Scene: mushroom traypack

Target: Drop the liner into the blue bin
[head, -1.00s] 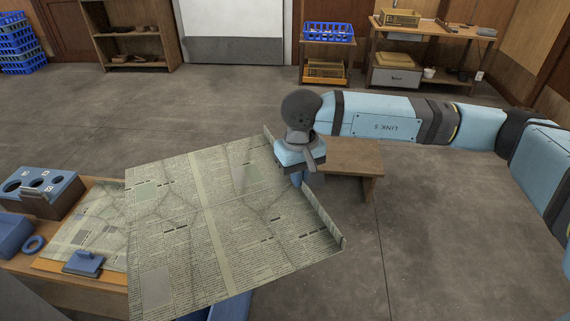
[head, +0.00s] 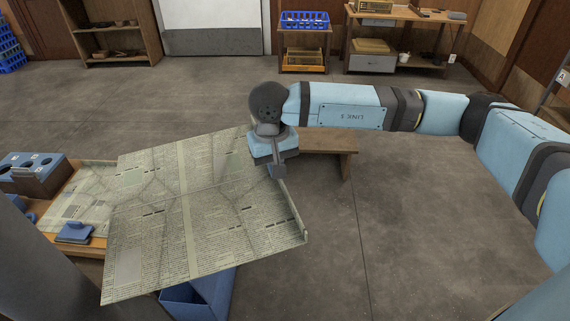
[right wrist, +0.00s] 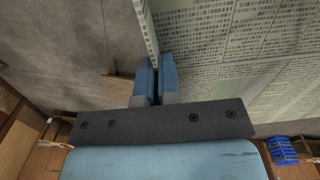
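The liner (head: 200,215) is a large printed newspaper-like sheet. It hangs roughly flat in the air, with its right edge folded up. My right gripper (head: 275,170) is at that right edge. In the right wrist view my right gripper (right wrist: 154,80) is shut on the edge of the liner (right wrist: 235,70). The blue bin (head: 200,296) stands on the floor beneath the liner's front part. Only part of its wall and inside shows; the sheet hides the rest. My left gripper is not seen.
A wooden table (head: 95,249) at the left bears another printed sheet (head: 75,205), a blue-handled tool (head: 74,232) and a holder block with round holes (head: 35,172). A low wooden bench (head: 330,142) stands behind my right gripper. Floor to the right is clear.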

